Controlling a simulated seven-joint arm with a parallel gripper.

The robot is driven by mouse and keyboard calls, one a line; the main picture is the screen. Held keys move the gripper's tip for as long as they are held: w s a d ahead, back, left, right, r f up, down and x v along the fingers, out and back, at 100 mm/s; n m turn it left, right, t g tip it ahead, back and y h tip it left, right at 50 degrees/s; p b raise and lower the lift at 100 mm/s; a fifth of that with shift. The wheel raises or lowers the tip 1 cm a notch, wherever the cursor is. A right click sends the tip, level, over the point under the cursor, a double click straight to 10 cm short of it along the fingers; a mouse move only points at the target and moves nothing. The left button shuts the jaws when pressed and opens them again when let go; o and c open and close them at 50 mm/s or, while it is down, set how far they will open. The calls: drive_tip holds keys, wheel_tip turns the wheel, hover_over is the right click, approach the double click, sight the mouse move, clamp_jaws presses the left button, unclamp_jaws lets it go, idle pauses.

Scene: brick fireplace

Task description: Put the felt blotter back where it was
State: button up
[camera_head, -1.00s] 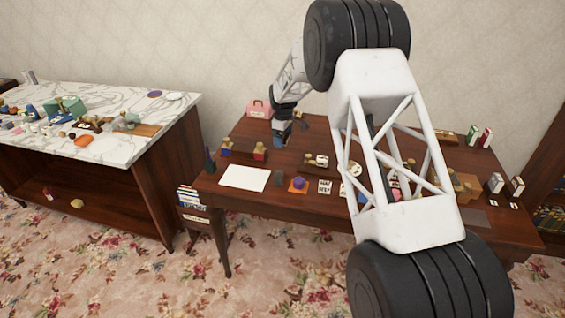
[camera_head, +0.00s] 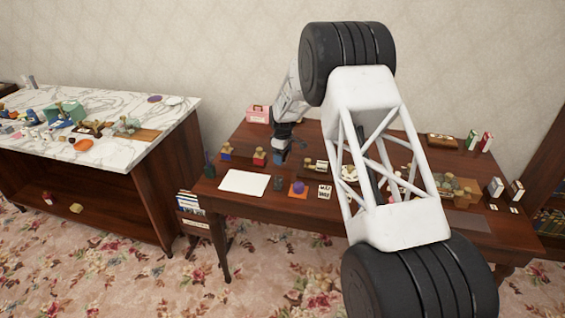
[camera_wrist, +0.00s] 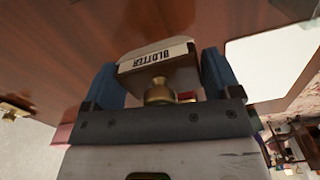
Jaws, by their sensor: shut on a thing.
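The felt blotter (camera_wrist: 158,76) is a dark wooden block with a brass knob and a pale label reading BLOTTER, seen in the wrist view. My gripper (camera_wrist: 163,80) is shut on it, with a blue finger on each side. In the head view my gripper (camera_head: 281,153) is low over the left part of the wooden table (camera_head: 225,209), just right of a red-based block with a knob (camera_head: 259,158). The blotter is not clear there. I cannot tell whether it touches the table.
A blue-based block (camera_head: 226,151) stands left of the red-based one. A white sheet (camera_head: 244,182) lies in front, with a purple-and-orange item (camera_head: 298,189) to its right. A pink box (camera_head: 258,114) stands behind. My arm hides part of the table's right half.

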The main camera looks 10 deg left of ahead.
sight(282, 167)
drive_tip(key=shift+f, duration=1.85)
drive_tip(key=shift+f, duration=0.1)
drive_tip(key=o, duration=0.9)
drive_tip(key=shift+r, duration=6.1)
